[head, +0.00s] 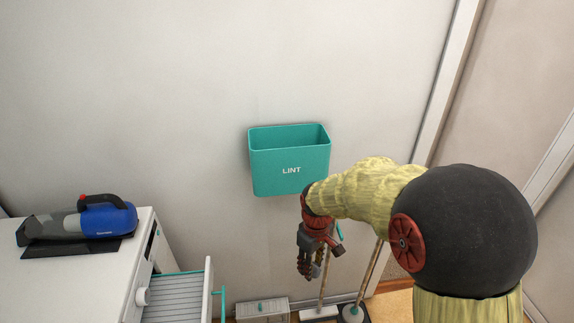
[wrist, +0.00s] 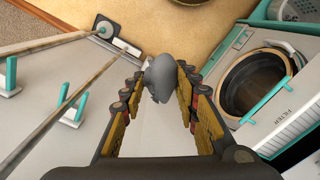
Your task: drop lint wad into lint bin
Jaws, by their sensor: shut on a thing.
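The lint bin (head: 275,172) is a teal open-topped box marked LINT, fixed to the wall in the middle of the head view. My gripper (head: 308,270) hangs fingers down, lower in the picture than the bin and a little to its right. In the wrist view my gripper (wrist: 162,74) is shut on the lint wad (wrist: 160,80), a small grey lump between the fingertips. The wad cannot be made out in the head view. The bin does not show in the wrist view.
A blue handheld vacuum (head: 112,220) lies on a white cabinet at left, above an open drawer (head: 180,296). Long poles (wrist: 55,118) and teal wall hooks (wrist: 74,113) are left in the wrist view. A machine with a round door (wrist: 252,86) is at right.

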